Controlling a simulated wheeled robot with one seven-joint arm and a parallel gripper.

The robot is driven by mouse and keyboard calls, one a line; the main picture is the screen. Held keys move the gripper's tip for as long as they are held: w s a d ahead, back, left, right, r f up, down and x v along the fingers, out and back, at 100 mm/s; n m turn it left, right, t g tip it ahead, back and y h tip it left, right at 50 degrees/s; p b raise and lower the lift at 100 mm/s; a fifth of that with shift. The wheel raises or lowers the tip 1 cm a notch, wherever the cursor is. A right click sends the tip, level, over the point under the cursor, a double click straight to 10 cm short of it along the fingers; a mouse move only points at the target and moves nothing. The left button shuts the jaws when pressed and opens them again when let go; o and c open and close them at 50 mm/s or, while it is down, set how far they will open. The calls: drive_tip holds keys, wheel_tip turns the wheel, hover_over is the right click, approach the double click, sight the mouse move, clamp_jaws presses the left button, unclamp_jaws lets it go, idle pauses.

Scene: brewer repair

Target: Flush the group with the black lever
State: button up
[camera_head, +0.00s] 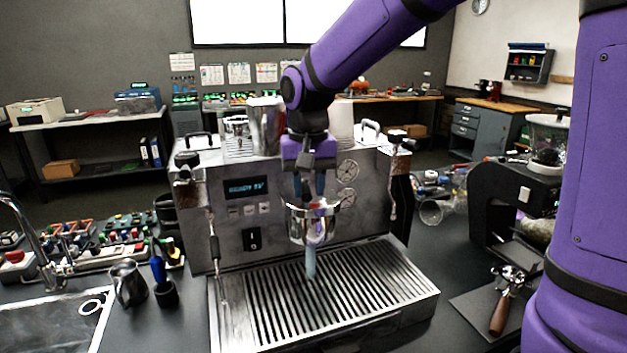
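The silver espresso machine (270,215) stands in the middle of the counter, with a lit display reading roughly "READY". Its chrome group (311,226) sticks out at the front centre. A pale bluish column (310,262), which looks like running water, drops from the group to the slatted drip tray (345,290). My gripper (311,185) points down just above the group, close to the machine's front. Its fingertips are small and dark here, so whether they are open or shut is unclear. I cannot make out the black lever; my gripper may hide it.
A steel pitcher (127,285) and a blue-handled tool (158,268) stand left of the machine, by a sink (50,325). A black grinder (510,205) stands at the right. A wooden-handled portafilter (502,300) lies on a mat in front of it.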

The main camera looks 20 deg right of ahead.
sight(328, 200)
drive_tip(key=shift+d+n, duration=1.1)
drive_tip(key=shift+n, duration=0.5)
drive_tip(key=shift+w+d+n, duration=0.15)
drive_tip(key=shift+d+n, duration=0.85)
drive_tip(key=shift+n, duration=0.5)
drive_tip(key=o, duration=0.4)
wheel_tip(328, 200, up, 7)
